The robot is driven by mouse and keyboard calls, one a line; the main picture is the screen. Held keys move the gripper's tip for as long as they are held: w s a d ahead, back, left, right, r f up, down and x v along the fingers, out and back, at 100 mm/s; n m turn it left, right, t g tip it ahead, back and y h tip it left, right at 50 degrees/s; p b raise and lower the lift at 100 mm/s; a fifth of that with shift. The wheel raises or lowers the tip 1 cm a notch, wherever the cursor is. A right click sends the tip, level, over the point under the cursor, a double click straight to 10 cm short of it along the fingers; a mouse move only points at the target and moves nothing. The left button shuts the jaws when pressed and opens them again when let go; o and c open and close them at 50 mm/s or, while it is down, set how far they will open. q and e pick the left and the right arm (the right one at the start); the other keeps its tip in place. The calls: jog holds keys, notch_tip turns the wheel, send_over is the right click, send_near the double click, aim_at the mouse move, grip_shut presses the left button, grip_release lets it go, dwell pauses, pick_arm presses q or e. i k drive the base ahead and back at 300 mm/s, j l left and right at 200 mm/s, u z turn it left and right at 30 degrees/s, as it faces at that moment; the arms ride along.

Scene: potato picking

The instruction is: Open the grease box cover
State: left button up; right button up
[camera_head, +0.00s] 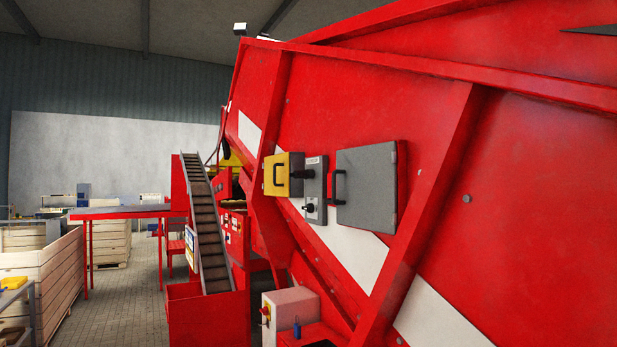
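Two boxes with black handles are mounted on the red machine's side wall. One has a square grey cover (366,190) with its handle (337,187) at the left edge; this cover looks shut. The smaller yellow box (284,166) is to its left, with a handle on its left face, and also looks shut. No readable label shows which one is the grease box. Neither gripper is in view, and nothing touches either box.
A grey switch panel (315,183) sits between the boxes. The sloping red machine wall (540,190) fills the right side. A white control box (290,304) is below. A conveyor (206,222) and a wooden crate (45,268) stand left, with open floor (130,305) between.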

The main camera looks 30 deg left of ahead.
aim_at(270, 175)
jog(key=u, duration=1.15)
jog(key=i+j+u, duration=0.3)
jog(key=i, duration=0.4)
jog(key=i+j+u, duration=0.3)
jog(key=i, duration=0.45)
jog(key=i+u, duration=0.25)
jog(key=i, duration=0.5)
jog(key=i+j+z, duration=0.1)
jog(key=i+z, duration=0.35)
jog(key=i+j+z, duration=0.2)
jog(key=i+z, duration=0.3)
jog(key=i+j+z, duration=0.3)
jog(key=z, duration=0.15)
jog(key=i+j+z, duration=0.25)
jog(key=j+z, duration=0.25)
jog(key=j, duration=0.1)
